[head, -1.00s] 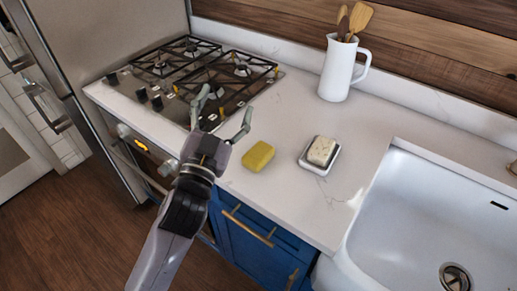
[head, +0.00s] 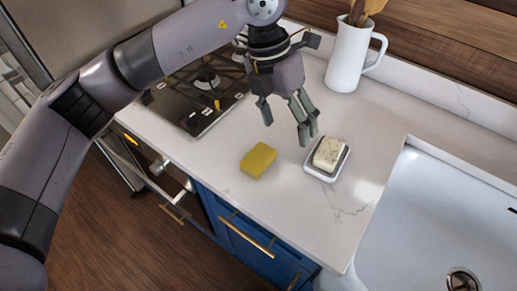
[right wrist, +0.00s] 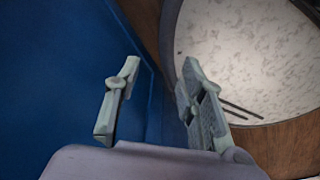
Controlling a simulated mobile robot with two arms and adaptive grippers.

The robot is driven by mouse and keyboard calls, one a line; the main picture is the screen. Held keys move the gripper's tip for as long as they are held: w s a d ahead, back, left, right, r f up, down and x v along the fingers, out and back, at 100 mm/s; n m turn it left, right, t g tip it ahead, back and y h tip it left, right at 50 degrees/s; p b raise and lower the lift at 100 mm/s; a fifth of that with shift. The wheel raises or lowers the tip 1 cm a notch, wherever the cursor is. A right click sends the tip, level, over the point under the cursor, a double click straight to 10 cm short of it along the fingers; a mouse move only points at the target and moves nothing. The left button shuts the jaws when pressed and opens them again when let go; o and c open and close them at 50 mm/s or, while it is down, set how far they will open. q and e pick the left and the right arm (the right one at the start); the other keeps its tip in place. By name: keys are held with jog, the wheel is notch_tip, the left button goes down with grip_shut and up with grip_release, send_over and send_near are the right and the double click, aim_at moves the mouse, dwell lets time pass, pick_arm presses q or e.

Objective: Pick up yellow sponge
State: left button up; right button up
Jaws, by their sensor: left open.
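The yellow sponge (head: 258,160) lies flat on the white counter, between the stove and a small soap dish. My left gripper (head: 286,130) is open and empty. It points down above the counter, beyond the sponge and a little to its right, close to the soap dish. It does not touch the sponge. My right gripper (right wrist: 155,105) shows in the right wrist view with its two fingers apart and nothing between them. The sponge is not in the right wrist view.
A soap bar (head: 329,154) lies in a white dish (head: 312,172) right of the sponge. A white pitcher (head: 345,65) with wooden utensils stands behind. The stove (head: 200,115) is left, the sink (head: 450,215) right. A blue cabinet front (right wrist: 60,80) is beside my right gripper.

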pick_arm(q)
jog(key=w+a+r+n+t+y, duration=0.1)
jog(key=w+a+y, duration=0.2)
jog(key=w+a, duration=0.15)
jog(key=p, duration=0.4)
send_over(258, 156)
notch_tip(258, 156, down, 10)
jog(key=shift+w+f, duration=0.15)
jog(key=shift+f, duration=0.95)
jog(key=f+p, duration=0.2)
jog(key=f, duration=0.1)
jog(key=shift+s+f, duration=0.2)
jog(key=shift+f, duration=0.55)
pick_arm(e)
notch_tip(258, 156, up, 6)
jog(key=shift+w+a+r, duration=0.15)
jog(key=shift+w+r, duration=0.05)
jog(key=shift+w, duration=0.05)
pick_arm(q)
jog(key=c, duration=1)
